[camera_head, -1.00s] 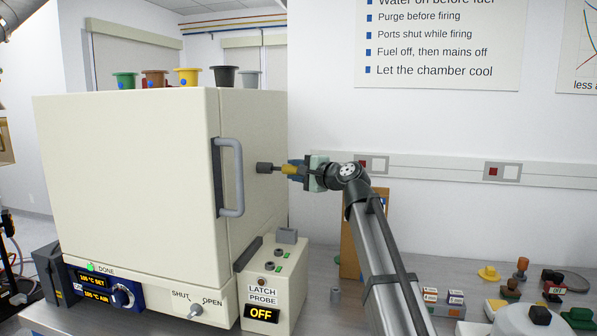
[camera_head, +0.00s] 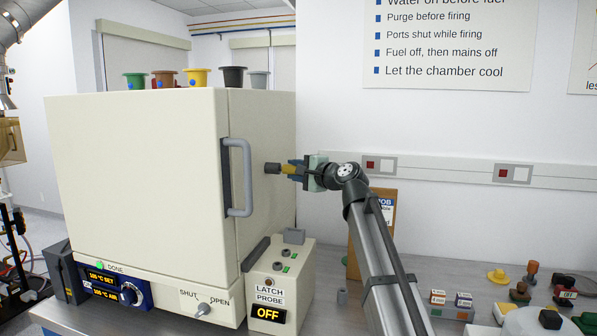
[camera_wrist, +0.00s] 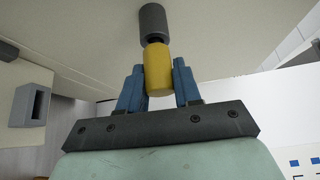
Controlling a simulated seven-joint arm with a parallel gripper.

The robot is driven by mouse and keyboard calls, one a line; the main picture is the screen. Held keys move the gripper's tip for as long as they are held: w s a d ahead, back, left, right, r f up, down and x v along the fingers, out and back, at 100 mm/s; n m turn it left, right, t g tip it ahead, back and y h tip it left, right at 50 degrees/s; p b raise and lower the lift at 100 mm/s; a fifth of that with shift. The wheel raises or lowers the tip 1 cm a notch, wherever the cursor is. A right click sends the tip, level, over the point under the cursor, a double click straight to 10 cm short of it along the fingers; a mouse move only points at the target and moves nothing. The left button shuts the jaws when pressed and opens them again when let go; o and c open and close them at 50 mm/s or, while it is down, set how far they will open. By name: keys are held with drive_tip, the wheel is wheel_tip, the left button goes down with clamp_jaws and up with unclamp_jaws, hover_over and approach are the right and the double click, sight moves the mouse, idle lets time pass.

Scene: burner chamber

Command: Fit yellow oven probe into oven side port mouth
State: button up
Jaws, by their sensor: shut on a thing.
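The cream oven (camera_head: 140,200) fills the left of the head view, its door shut with a grey handle (camera_head: 240,178). The oven side port (camera_head: 272,168) is a dark grey tube on the right side wall; it also shows in the wrist view (camera_wrist: 153,20). The yellow oven probe (camera_head: 288,169) lies in line with the port, its yellow grip (camera_wrist: 158,72) at or very close to the mouth. Its thin shaft is almost wholly hidden, apparently inside the port. My gripper (camera_wrist: 159,88) is shut on the yellow grip, blue fingers on either side.
Below the port stands a cream latch and probe box (camera_head: 278,285) reading OFF. Several coloured cups (camera_head: 197,77) stand on the oven top. Small parts lie on the bench at right. An orange-brown board (camera_head: 384,205) stands behind my arm.

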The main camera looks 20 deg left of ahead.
drive_tip(key=shift+a, duration=0.45)
drive_tip(key=o, duration=1.1)
